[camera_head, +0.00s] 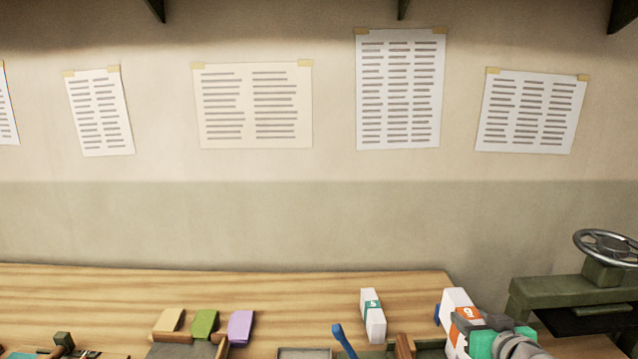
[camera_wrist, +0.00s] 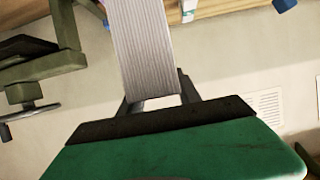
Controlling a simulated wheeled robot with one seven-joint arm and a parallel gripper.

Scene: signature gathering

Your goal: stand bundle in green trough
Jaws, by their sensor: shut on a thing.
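My gripper (camera_wrist: 158,103) is shut on a paper bundle (camera_wrist: 143,50), whose pale, striped page edges fill the space between the fingers in the wrist view. In the head view the bundle's white end (camera_head: 455,299) rises at the bottom right, with an orange label on it, beside my gripper's green and grey parts. Dark green edges (camera_head: 431,345) show at the bottom of the head view; they may belong to the green trough, which is mostly cut off. I cannot tell whether the bundle touches it.
A second white bundle (camera_head: 369,302) with a teal band leans nearby. A blue handle (camera_head: 343,340) stands to its left. Tan, green and purple blocks (camera_head: 240,326) are further left. A dark green press with a handwheel (camera_head: 606,246) stands at right. The wooden bench behind is mostly clear.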

